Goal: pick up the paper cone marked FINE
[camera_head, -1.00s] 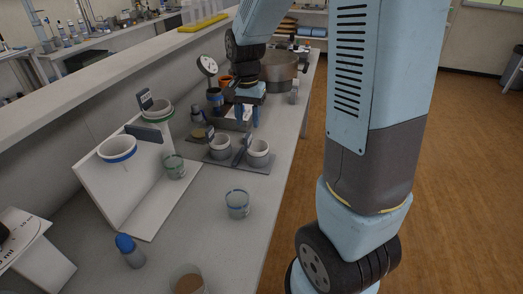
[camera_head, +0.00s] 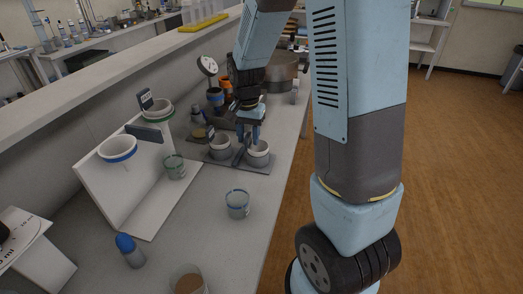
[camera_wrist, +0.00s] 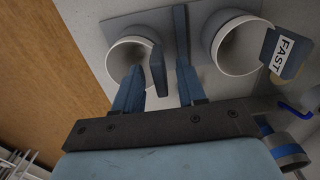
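Two white cones stand side by side in a flat grey holder (camera_head: 238,166) on the bench. The right one (camera_head: 258,158) is at the left in the wrist view (camera_wrist: 113,60); its dark tag (camera_wrist: 158,68) is edge-on, so its word cannot be read. The left one (camera_head: 220,152) is at the right in the wrist view (camera_wrist: 222,62) and has a tag reading FAST (camera_wrist: 284,52). No readable FINE mark shows. My gripper (camera_head: 249,138) is open over the holder, at the right cone. In the wrist view its fingers (camera_wrist: 160,82) are either side of the edge-on tag; contact cannot be told.
A white stand (camera_head: 112,190) holds a blue-rimmed funnel (camera_head: 118,150) and a green-rimmed one (camera_head: 158,112). A round metal pan (camera_head: 283,68) is behind. The bench's right edge is close.

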